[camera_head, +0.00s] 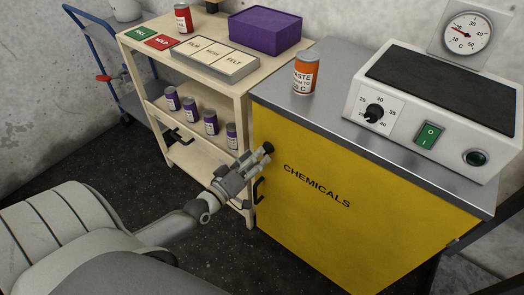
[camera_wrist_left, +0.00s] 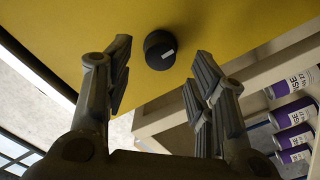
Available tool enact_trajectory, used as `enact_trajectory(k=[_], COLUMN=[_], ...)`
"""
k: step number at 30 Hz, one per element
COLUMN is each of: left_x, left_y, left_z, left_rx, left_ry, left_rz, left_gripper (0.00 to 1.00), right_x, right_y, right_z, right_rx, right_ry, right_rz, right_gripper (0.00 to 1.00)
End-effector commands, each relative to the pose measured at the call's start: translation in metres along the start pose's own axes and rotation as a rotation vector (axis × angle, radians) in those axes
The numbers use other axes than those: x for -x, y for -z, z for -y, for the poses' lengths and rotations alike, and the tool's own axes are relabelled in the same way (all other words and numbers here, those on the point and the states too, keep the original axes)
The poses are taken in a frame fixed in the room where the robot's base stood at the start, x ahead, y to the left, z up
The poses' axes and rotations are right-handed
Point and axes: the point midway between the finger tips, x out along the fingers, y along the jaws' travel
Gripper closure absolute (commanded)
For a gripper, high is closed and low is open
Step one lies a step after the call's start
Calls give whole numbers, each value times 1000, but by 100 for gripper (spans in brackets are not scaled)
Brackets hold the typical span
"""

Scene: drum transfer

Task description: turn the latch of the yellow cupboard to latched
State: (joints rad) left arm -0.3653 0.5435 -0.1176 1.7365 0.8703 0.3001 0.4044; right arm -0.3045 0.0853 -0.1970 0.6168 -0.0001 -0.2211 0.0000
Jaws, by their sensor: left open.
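The yellow cupboard (camera_head: 330,225) marked CHEMICALS stands right of centre in the head view, its door closed against the frame as far as I can see. Its latch is a round black knob (camera_wrist_left: 159,50) with a white mark in the left wrist view; it also shows at the door's upper left in the head view (camera_head: 268,148). My left gripper (camera_head: 262,155) is at the knob. In the left wrist view its open fingers (camera_wrist_left: 160,75) stand on either side of the knob, with gaps on both sides. A black door handle (camera_head: 258,190) is just below. My right gripper is not in view.
A grey top on the cupboard carries an orange waste can (camera_head: 305,72) and a white control box (camera_head: 435,105). A cream shelf (camera_head: 243,110) left of the cupboard holds several purple cans (camera_head: 211,123), a purple box (camera_head: 265,30) and a red can (camera_head: 183,18). Dark floor lies in front.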

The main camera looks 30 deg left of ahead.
Motion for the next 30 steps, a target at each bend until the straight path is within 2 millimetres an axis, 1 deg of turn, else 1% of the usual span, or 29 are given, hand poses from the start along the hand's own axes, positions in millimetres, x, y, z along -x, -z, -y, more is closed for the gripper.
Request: enact_trajectory(k=[1,3,9,13,21,30], left_x=[-8,-17,-34,-38,-38,-38], left_y=[1,1,0,0,0,0], left_z=[-1,0,0,0,0,0], left_rx=[0,-1,0,0,0,-1], left_ry=[-2,-1,0,0,0,0], left_rz=[-3,-1,0,0,1,0], left_gripper=[49,49,49,49,49,88], right_x=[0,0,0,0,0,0], right_y=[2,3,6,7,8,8], right_z=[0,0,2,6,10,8], right_rx=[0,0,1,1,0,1], right_ry=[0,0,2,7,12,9], right_rz=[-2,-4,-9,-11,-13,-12], right_gripper=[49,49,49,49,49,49])
